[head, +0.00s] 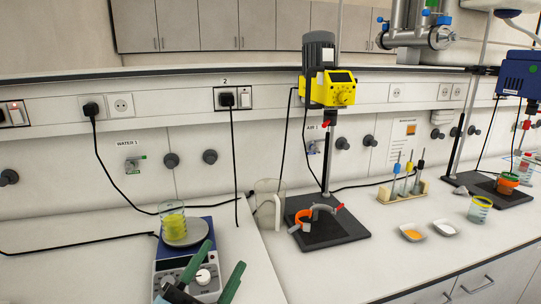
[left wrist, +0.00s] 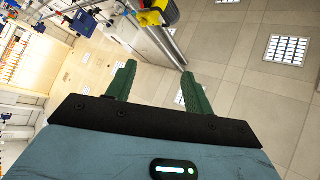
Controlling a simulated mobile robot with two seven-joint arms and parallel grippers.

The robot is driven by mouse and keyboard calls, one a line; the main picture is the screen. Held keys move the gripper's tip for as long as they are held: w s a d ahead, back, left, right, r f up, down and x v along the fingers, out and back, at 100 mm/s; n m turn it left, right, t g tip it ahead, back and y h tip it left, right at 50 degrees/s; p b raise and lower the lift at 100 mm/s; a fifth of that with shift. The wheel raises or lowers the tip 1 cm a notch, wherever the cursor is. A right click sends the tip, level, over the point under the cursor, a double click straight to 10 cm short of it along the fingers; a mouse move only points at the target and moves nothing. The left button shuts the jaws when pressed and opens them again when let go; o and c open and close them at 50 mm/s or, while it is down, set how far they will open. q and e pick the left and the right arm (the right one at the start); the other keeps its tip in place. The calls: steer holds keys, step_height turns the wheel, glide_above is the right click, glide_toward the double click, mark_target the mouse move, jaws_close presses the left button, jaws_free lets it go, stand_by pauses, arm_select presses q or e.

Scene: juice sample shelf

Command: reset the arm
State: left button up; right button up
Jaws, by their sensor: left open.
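My left gripper (head: 224,254) reaches in at the bottom of the head view with its two green fingers apart. It is in front of the white and blue bench device, with nothing between the fingers. In the left wrist view the gripper (left wrist: 158,70) is also open and empty, and the room appears tilted behind it. My right gripper is in neither view.
A glass with yellow contents (head: 173,222) stands on the bench device (head: 200,277) close behind my left gripper. A clear pitcher (head: 268,205) and a yellow stirrer (head: 328,88) on a stand are to the right. Small dishes (head: 412,233) lie farther right.

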arm_select(q)
steer(key=s+a+f+n+g+y, duration=0.2)
steer(key=a+f+n+g+y, duration=0.2)
steer(key=a+f+n+y, duration=0.45)
steer(key=s+a+f+n+g+y, duration=0.3)
steer(key=a+f+n+y, duration=0.15)
steer(key=f, duration=0.75)
steer(key=s+a+f+g+h, duration=0.1)
steer(key=s+f+g, duration=0.5)
steer(key=s, duration=0.5)
steer(key=s+a+f+g+h, duration=0.1)
steer(key=s+f+g, duration=0.55)
steer(key=s, duration=0.45)
steer(key=w+d+f+t+h, duration=0.1)
steer(key=w+d+f+t, duration=0.1)
steer(key=w+f+t, duration=0.4)
step_height(320, 180, down, 4)
steer(key=shift+w+d+f+t, duration=0.1)
steer(key=shift+w+d+t, duration=0.3)
steer(key=shift+t, duration=0.75)
